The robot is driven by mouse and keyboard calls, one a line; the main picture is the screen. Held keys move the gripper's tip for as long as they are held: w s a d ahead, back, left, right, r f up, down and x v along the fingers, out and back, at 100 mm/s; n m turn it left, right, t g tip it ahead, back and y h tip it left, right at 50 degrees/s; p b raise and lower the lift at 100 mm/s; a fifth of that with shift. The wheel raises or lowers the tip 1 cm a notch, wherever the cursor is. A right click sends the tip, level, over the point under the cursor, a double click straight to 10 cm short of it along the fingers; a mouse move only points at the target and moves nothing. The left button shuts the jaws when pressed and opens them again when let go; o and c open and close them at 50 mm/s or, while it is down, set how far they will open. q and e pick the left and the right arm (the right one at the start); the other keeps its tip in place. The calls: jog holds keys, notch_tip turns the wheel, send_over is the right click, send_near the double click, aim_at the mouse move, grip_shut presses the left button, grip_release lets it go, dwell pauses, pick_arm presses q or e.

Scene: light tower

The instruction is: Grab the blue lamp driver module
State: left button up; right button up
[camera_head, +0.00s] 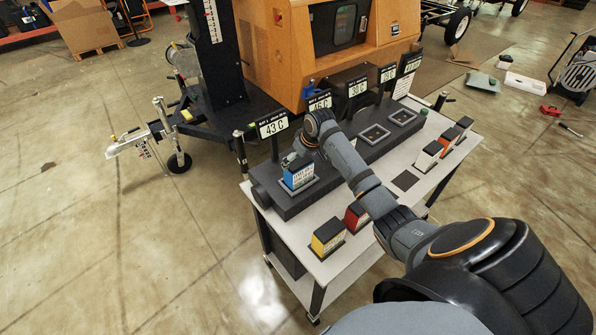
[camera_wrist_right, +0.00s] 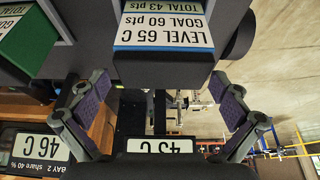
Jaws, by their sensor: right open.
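The blue lamp driver module (camera_head: 298,176) has a white printed label and sits upright in the nearest bay of the black rack, below the "43 C" sign. In the right wrist view the module (camera_wrist_right: 165,33) appears upside down, its label reading "LEVEL 65 C". My right gripper (camera_head: 291,160) is open beside the module's top in the head view, and the arm partly covers that area. In the wrist view its two fingers (camera_wrist_right: 160,88) are spread wide, with the module ahead between them and no visible contact. My left gripper is not in view.
The black rack (camera_head: 262,192) stands on a white-topped cart (camera_head: 285,232). A yellow module (camera_head: 328,235) and a red module (camera_head: 355,216) stand on the cart's front. A green module (camera_wrist_right: 30,35) is in the neighbouring bay. The sign post (camera_head: 272,126) stands close behind the blue module.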

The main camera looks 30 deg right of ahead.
jog(key=shift+w+a+f+p, duration=0.15)
jog(key=shift+f+p, duration=0.2)
jog(key=shift+f, duration=0.25)
jog(key=shift+w+a+f+p, duration=0.1)
jog(key=shift+f+p, duration=0.2)
jog(key=shift+f, duration=0.25)
jog(key=shift+x, duration=1.1)
jog(key=shift+f, duration=0.1)
jog(key=shift+d, duration=0.1)
jog(key=c, duration=1.4)
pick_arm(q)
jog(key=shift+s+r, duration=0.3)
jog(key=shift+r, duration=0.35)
pick_arm(e)
jog(key=shift+r, duration=0.2)
